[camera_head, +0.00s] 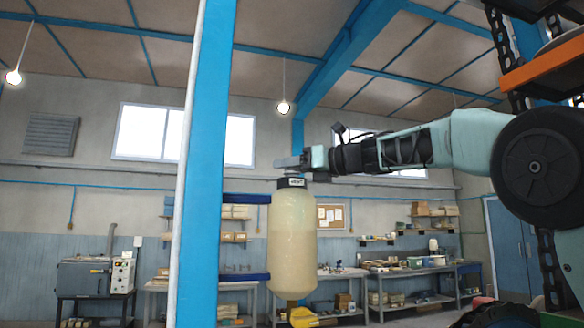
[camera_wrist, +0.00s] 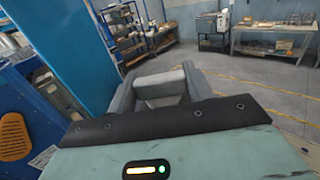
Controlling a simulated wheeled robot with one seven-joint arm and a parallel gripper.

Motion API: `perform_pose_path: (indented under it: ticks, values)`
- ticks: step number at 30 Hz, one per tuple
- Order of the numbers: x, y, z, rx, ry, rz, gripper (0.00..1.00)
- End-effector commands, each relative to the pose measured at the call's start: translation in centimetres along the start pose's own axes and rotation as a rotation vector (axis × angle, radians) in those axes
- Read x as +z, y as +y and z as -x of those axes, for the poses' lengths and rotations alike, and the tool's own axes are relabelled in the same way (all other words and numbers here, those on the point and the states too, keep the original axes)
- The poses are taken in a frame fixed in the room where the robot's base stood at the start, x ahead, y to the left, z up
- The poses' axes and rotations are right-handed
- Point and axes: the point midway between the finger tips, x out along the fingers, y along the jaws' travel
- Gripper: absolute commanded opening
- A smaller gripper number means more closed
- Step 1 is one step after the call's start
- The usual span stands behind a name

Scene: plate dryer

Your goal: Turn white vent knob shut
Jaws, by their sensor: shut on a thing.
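The dryer bottle (camera_head: 292,235) is a tall, pale, translucent cylinder held upright beside a blue post. Its dark cap (camera_head: 284,184) carries a white label that reads as vent. My gripper (camera_head: 288,162) is at the top of this cap, reaching in from the right. In the wrist view my gripper's grey fingers (camera_wrist: 158,84) are closed on a pale block, the white vent knob (camera_wrist: 162,86). The knob is mostly hidden by the fingers in the head view, and I cannot tell its turn angle.
A blue post (camera_head: 205,150) stands just left of the bottle, with blue brackets (camera_head: 245,198) reaching to it. A yellow part (camera_head: 302,317) is below the bottle. Workbenches (camera_head: 410,272) and a grey oven (camera_head: 84,277) stand farther back. Open floor (camera_wrist: 255,85) shows in the wrist view.

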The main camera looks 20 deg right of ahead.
Motion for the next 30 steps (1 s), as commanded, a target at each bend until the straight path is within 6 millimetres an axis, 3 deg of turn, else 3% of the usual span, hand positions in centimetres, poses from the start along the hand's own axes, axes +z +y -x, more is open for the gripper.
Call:
perform_pose_path:
  ticks: [8,21,30]
  values:
    - [-0.04,0.18,0.0,-0.088,-0.001,-0.001,0.28]
    - [0.45,0.18,-0.05,-0.425,0.003,-0.001,0.28]
    - [0.22,0.1,-0.05,-0.534,0.002,0.0,0.28]
